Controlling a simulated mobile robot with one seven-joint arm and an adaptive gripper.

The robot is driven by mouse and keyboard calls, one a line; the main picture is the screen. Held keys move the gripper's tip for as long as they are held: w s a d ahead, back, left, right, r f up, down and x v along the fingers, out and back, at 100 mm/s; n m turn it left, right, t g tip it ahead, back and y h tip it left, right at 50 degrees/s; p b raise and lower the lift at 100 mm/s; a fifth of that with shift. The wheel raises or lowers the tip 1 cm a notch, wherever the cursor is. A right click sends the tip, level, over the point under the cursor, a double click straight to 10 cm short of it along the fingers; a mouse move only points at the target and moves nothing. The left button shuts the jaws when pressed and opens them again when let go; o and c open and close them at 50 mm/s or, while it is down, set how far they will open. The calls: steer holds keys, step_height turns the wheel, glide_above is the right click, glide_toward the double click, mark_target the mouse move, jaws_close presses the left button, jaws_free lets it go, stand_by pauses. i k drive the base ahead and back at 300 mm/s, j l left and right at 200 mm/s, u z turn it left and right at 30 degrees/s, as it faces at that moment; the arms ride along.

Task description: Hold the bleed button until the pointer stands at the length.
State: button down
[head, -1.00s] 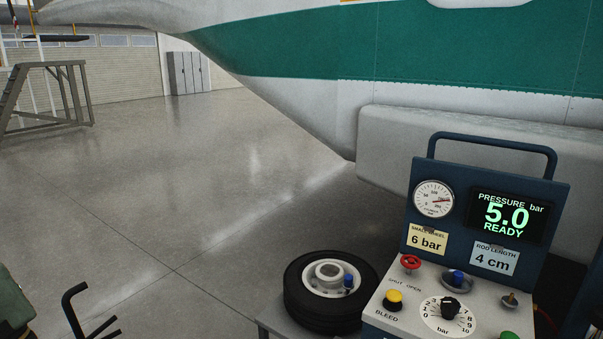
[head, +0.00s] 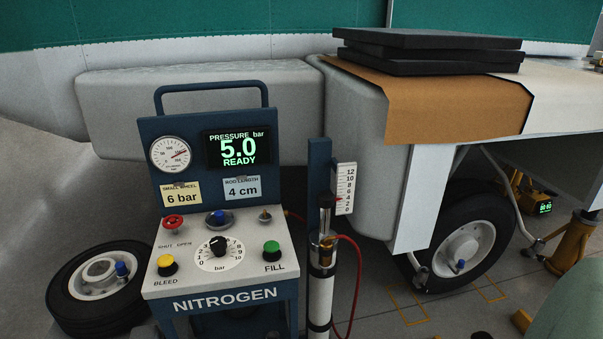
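The yellow bleed button (head: 167,265) is at the front left of the sloping panel of the nitrogen cart (head: 218,294), above the word BLEED. Nothing touches it. A rod-length card (head: 243,189) on the cart reads 4 cm. Right of the cart stands an upright strut (head: 322,285) with a white scale (head: 346,187) numbered up to 12. Its red pointer (head: 338,199) is in the lower part of the scale; the exact mark is too small to tell. The display (head: 237,149) reads 5.0 bar, READY. My gripper is not in view.
The panel also has a green fill button (head: 271,247), a black dial (head: 219,246) and a red valve knob (head: 173,222). A small wheel (head: 97,283) lies left of the cart. A red hose (head: 356,270) runs beside the strut. A larger wheel (head: 462,244) stands at right.

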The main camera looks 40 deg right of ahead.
mark_target(165, 261)
steer(key=z, duration=0.8)
steer(key=i+l, duration=0.1)
steer(key=l, duration=0.3)
steer(key=i+l, duration=0.15)
steer(key=l, duration=0.25)
steer(key=i+l, duration=0.1)
steer(key=l, duration=0.3)
steer(key=u, duration=1.6)
